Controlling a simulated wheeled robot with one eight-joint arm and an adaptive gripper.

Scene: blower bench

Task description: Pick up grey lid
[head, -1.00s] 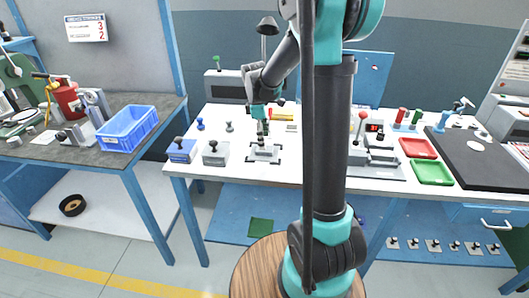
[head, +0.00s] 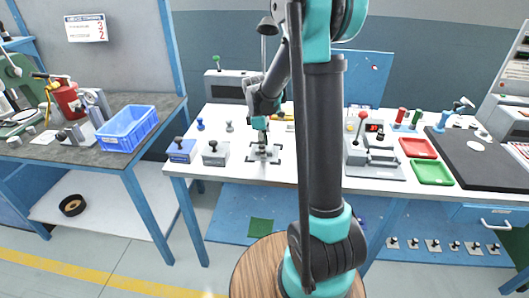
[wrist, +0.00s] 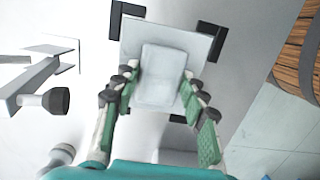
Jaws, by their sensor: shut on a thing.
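The grey lid (wrist: 201,40) is a pale grey square plate with a raised rounded block on top, seen in the wrist view. Black corner brackets (wrist: 208,42) on the white bench frame it. In the head view it is mostly hidden under my gripper (head: 262,150). My gripper (wrist: 160,95) is shut on the raised block, with one green-padded finger along each side. I cannot tell whether the plate rests on the bench or is just clear of it.
A grey box (head: 215,153) with a black knob and a blue box (head: 181,151) stand just left of my gripper. A press with a red knob (head: 375,155), a red tray (head: 418,148) and a green tray (head: 433,172) are to the right on the white bench.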

